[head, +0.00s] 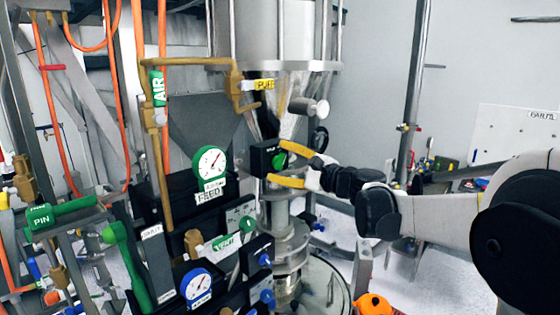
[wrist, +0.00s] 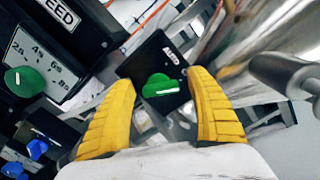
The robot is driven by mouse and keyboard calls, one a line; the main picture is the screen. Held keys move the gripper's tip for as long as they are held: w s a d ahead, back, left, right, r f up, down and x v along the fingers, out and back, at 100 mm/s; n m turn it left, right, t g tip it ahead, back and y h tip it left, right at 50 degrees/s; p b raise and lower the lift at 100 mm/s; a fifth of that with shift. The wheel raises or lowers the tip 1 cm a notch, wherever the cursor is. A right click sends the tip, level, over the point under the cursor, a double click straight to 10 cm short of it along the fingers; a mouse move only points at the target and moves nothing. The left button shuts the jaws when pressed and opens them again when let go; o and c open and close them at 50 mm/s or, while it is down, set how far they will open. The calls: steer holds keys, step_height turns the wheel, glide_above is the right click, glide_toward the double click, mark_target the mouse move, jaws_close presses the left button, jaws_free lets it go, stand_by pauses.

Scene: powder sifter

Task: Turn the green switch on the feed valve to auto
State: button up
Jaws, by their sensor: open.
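The green switch (head: 280,160) is a round knob on the face of a black box (head: 260,157), beside the steel sifter column. In the wrist view the green switch (wrist: 161,86) shows a white line lying nearly level across it. A small white label (wrist: 171,57) sits above it on the box; I cannot read it surely. My gripper (head: 277,163) reaches in from the right with its yellow fingers open, one above and one below the switch. In the wrist view my gripper (wrist: 161,80) has a finger on each side of the switch. I cannot tell whether either finger touches it.
A black FEED panel with a green-rimmed gauge (head: 209,162) stands left of the box. Another green knob (wrist: 24,80) is on a numbered panel. A grey rounded handle (wrist: 285,75) juts in close to the right finger. Free floor shows at right.

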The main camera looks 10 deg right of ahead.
steer(key=c, duration=1.2)
